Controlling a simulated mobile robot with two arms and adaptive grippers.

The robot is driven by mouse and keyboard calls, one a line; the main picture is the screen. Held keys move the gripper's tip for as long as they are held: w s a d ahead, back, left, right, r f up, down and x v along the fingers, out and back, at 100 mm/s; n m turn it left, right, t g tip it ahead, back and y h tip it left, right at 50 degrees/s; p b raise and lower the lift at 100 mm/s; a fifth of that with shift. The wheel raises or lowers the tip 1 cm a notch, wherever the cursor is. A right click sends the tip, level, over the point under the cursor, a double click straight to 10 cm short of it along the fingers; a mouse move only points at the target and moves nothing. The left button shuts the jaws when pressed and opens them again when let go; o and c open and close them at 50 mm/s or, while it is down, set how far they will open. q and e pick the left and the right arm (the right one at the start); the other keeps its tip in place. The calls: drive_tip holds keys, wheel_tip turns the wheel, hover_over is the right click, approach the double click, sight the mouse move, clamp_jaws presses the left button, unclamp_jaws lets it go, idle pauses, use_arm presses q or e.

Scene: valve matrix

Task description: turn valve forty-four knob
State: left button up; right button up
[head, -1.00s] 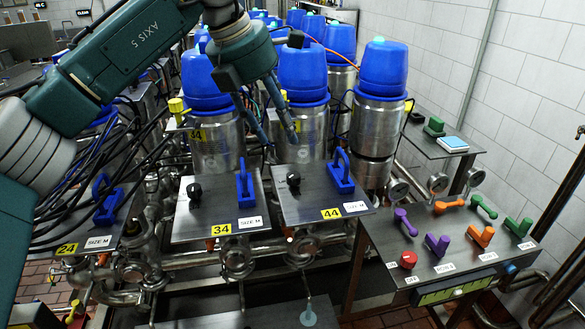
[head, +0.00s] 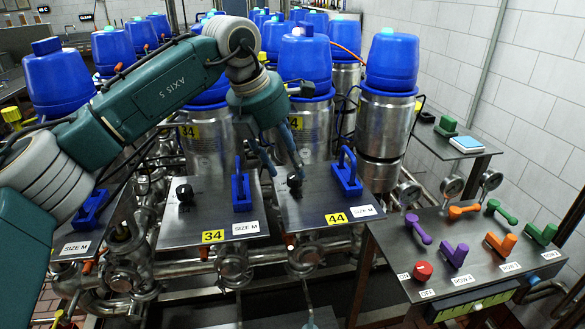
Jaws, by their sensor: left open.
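The valve forty-four plate (head: 309,214) is a grey metal panel with a yellow "44" label (head: 336,218) on its front edge. Its black knob (head: 294,181) sits at the plate's left side, and a blue handle (head: 347,173) stands to the right of it. My left gripper (head: 284,170) comes down from above with its two thin blue-grey fingers spread apart. The fingertips are close to the black knob, one on its left and one near its top. I cannot tell whether they touch it.
To the left is the plate of valve 34 with its own black knob (head: 185,194) and blue handle (head: 241,190). Blue-capped steel tanks (head: 384,115) stand behind. A control panel (head: 430,258) with coloured levers and a red button (head: 422,271) is at the right.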

sight(294, 176)
use_arm(q)
drive_tip(key=x, duration=0.4)
drive_tip(key=shift+w+r+p, duration=0.1)
drive_tip(key=shift+w+p, duration=0.1)
drive_tip(key=shift+p, duration=0.2)
drive_tip(key=shift+f, duration=0.25)
drive_tip(key=shift+s, duration=0.1)
drive_tip(key=c, duration=1.1)
